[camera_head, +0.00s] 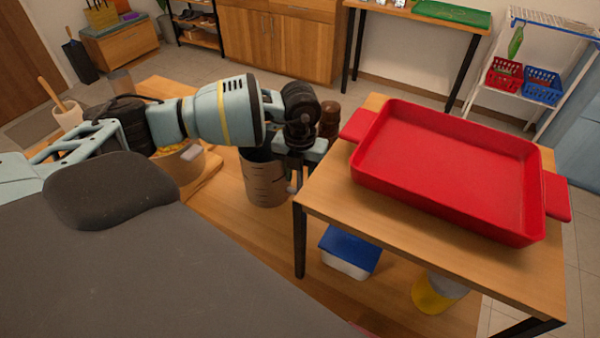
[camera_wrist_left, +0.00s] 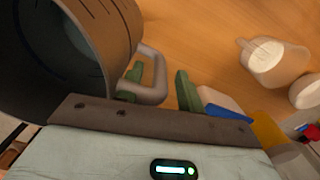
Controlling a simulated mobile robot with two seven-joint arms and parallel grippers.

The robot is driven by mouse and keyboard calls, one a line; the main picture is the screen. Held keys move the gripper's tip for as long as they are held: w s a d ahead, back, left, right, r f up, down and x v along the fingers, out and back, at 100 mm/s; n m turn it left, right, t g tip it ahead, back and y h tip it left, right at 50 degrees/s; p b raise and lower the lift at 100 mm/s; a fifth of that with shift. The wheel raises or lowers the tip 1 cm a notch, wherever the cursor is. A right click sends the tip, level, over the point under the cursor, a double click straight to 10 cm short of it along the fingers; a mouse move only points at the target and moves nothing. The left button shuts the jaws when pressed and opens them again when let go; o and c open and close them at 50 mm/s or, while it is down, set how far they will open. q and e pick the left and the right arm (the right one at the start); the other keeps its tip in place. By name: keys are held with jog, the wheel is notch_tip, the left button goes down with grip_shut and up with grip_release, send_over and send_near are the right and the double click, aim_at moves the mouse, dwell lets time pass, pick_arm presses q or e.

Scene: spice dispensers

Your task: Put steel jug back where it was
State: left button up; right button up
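The steel jug (camera_head: 265,185), a grey-brown cylinder with dark markings, appears to stand upright on the wooden surface left of the side table. Its upper part is partly hidden by my left arm. In the left wrist view the open-mouthed jug (camera_wrist_left: 118,30) fills the upper left, with its handle (camera_wrist_left: 157,78) toward the fingers. My left gripper (camera_head: 294,178) is beside the jug at its handle side. Its green fingers (camera_wrist_left: 160,88) are apart, one seen through the handle loop and one outside it, with a gap to the handle. My right gripper is not in view.
A red tray (camera_head: 450,165) sits on the side table (camera_head: 400,235) just right of the gripper. Below are a blue-lidded white box (camera_head: 348,252) and a yellow-based container (camera_head: 435,295). A pale cup (camera_wrist_left: 275,62) stands on the wood. A dark brown bottle (camera_head: 329,118) is behind the gripper.

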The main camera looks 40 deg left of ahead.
pick_arm(q)
notch_tip(320, 180, up, 12)
jog(key=shift+r, duration=0.2)
dwell(0.4)
